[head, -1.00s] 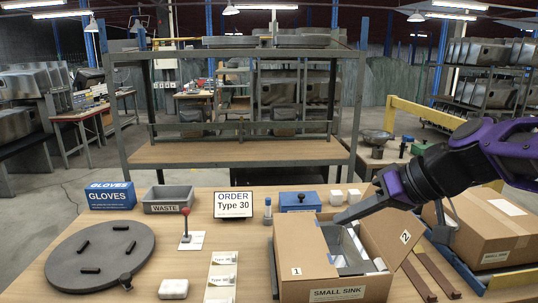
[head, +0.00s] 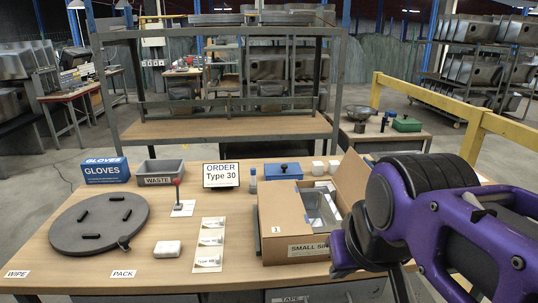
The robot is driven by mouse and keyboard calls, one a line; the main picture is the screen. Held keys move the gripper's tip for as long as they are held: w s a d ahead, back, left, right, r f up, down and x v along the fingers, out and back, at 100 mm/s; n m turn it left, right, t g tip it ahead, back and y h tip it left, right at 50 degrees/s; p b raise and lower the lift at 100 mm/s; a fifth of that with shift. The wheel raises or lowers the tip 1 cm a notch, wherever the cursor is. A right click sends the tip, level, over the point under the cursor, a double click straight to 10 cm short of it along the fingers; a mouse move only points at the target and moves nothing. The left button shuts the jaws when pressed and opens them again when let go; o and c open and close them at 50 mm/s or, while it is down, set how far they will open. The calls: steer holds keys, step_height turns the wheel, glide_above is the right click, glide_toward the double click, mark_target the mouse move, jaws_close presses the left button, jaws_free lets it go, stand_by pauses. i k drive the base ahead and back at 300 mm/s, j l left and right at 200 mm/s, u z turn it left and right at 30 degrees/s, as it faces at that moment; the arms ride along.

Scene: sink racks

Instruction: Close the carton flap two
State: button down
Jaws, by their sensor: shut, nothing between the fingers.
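The open brown carton (head: 275,248), labelled SMALL SINK, stands at the right of the table. A grey metal sink (head: 321,206) shows inside it. A panel marked 1 (head: 277,229) is at its left front. A brown flap (head: 352,180) stands raised along its right side, leaning outward; no number shows on it. The label 2 is not visible, and I cannot tell whether this is flap two. My purple and black arm fills the lower right and covers the carton's right front corner. My gripper's fingers cannot be made out; the arm hides that area.
A blue box (head: 283,171) and small white blocks (head: 325,167) stand behind the carton. An order sign (head: 221,175), a grey waste bin (head: 160,173) and a gloves box (head: 105,170) are further left. A dark round turntable (head: 98,222) lies at left. A yellow rail (head: 440,110) runs behind my arm.

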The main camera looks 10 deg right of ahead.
mark_target(351, 177)
steer(key=l+u, duration=0.1)
steer(key=l, duration=0.35)
steer(key=k+l+u, duration=0.15)
steer(key=l, duration=0.3)
steer(key=k+l+u, duration=0.1)
steer(key=l, duration=0.35)
steer(key=k+l+u, duration=0.15)
steer(key=l, duration=0.25)
steer(key=k+l+u, duration=0.1)
steer(key=l, duration=0.3)
steer(key=k+l+u, duration=0.15)
steer(key=l, duration=0.25)
steer(key=k+l+u, duration=0.1)
steer(key=k+l, duration=0.15)
steer(key=l, duration=0.15)
steer(key=k+l+u, duration=0.15)
steer(key=l, duration=0.2)
steer(key=k, duration=0.05)
